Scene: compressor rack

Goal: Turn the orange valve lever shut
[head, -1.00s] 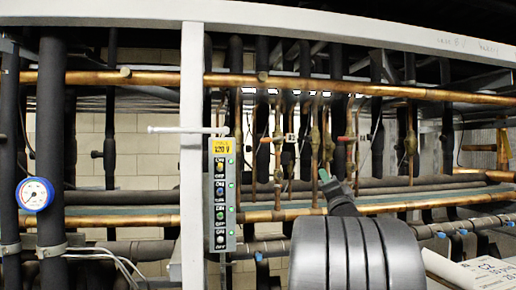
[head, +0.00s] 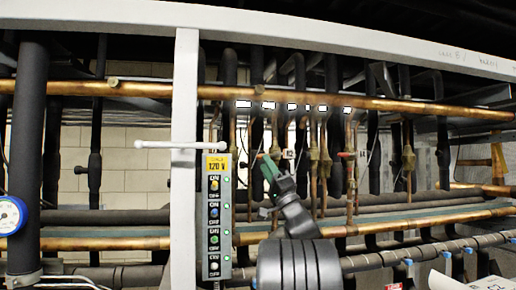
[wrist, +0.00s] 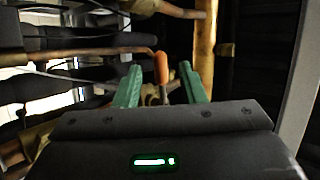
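The orange valve lever (wrist: 161,68) shows in the wrist view, upright, with a thin metal stem below its orange grip. My gripper (wrist: 159,78) is open, its two green fingers on either side of the lever with visible gaps. I cannot tell how deep the lever sits between the fingers. In the head view my gripper (head: 268,168) is in front of the thin copper pipes, right of the switch box. It covers most of the lever there.
A white post (head: 185,110) and a switch box (head: 215,215) marked 120 V stand left of my gripper. A copper pipe (wrist: 205,45) rises close to the right finger. A red-handled valve (head: 346,154) is further right. A pressure gauge (head: 9,214) is at the far left.

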